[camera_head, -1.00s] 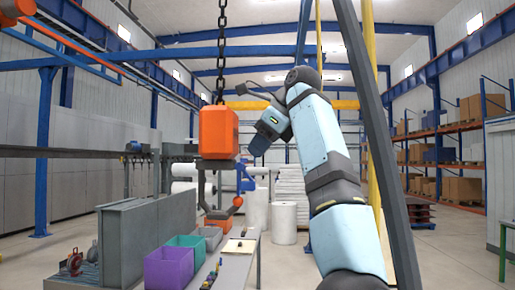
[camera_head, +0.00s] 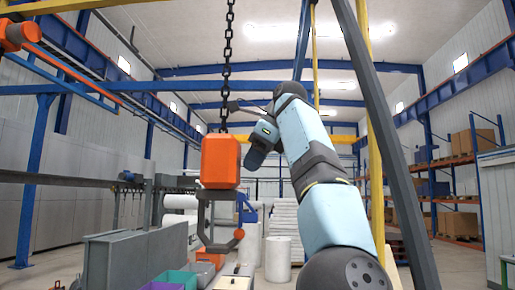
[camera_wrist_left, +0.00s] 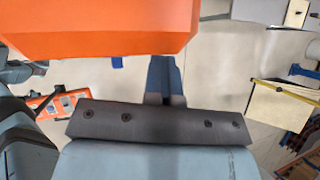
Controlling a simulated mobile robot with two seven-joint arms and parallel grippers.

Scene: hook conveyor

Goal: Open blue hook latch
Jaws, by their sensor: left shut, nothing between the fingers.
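The orange hook block (camera_head: 220,162) hangs from a black chain, with a dark grey hook frame (camera_head: 203,218) below it. A narrow dark blue piece, apparently the latch (camera_head: 246,207), is at the right of the hook, above an orange ball (camera_head: 239,233). My left gripper (camera_head: 253,164) is close to the block's right side, above the blue piece, pointing down. In the left wrist view its blue fingers (camera_wrist_left: 165,77) are together and empty. The orange block (camera_wrist_left: 100,28) fills the top there, and a small blue bit (camera_wrist_left: 117,62) shows below its edge. My right gripper is out of view.
A purple bin (camera_head: 163,285) and a teal bin (camera_head: 176,278) are low in the head view. A grey cabinet (camera_head: 135,255) stands left of the hook. White rolls (camera_head: 278,259) stand behind. A dark slanted beam (camera_head: 385,130) is at the right.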

